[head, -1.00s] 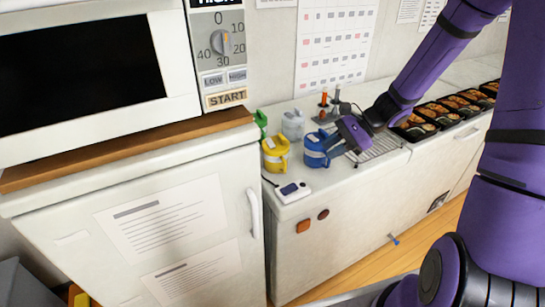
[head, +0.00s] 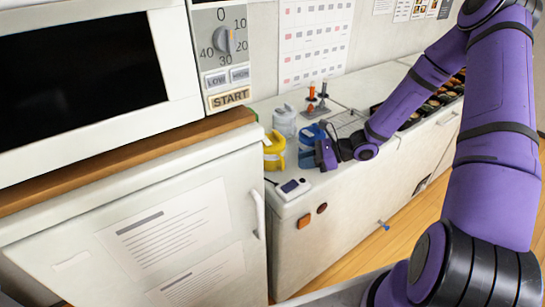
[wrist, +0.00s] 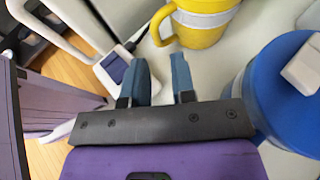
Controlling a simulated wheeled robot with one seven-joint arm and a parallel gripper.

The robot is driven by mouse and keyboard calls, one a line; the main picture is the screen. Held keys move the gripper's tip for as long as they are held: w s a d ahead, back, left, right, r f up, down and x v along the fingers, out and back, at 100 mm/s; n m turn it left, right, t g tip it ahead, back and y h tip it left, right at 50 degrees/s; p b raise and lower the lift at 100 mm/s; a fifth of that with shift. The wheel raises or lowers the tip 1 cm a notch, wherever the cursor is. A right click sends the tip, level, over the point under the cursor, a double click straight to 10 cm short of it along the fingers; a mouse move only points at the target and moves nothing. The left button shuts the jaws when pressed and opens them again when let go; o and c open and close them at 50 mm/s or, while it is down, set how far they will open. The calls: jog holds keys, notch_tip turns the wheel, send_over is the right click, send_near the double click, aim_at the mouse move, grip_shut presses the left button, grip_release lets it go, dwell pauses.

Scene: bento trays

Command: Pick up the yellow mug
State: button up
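The yellow mug (head: 274,148) stands on the white counter beside the cabinet in the head view. In the wrist view the yellow mug (wrist: 208,28) is at the top, with its handle toward the fingers. My gripper (wrist: 160,62) has its two blue-grey fingers apart, with only counter surface between them. The fingertips are just short of the mug's handle and apart from it. In the head view my gripper (head: 318,160) is low over the counter, in front of the blue mug and right of the yellow mug. Its fingertips are hard to make out there.
A blue mug (wrist: 285,92) stands close to my gripper's right side in the wrist view. A clear mug (head: 284,121) stands behind the yellow one. A small white device with a dark screen (head: 292,188) lies near the counter's front edge. The cabinet handle (head: 257,212) juts out at left.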

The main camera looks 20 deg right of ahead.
aim_at(274, 157)
jog(key=shift+s+f+x, duration=0.1)
jog(key=shift+f+x, duration=0.05)
jog(key=shift+x, duration=1.3)
jog(key=shift+s+f+x, duration=0.1)
jog(key=shift+f+x, duration=0.1)
jog(key=shift+x, duration=1.3)
jog(key=shift+d, duration=0.1)
grip_shut()
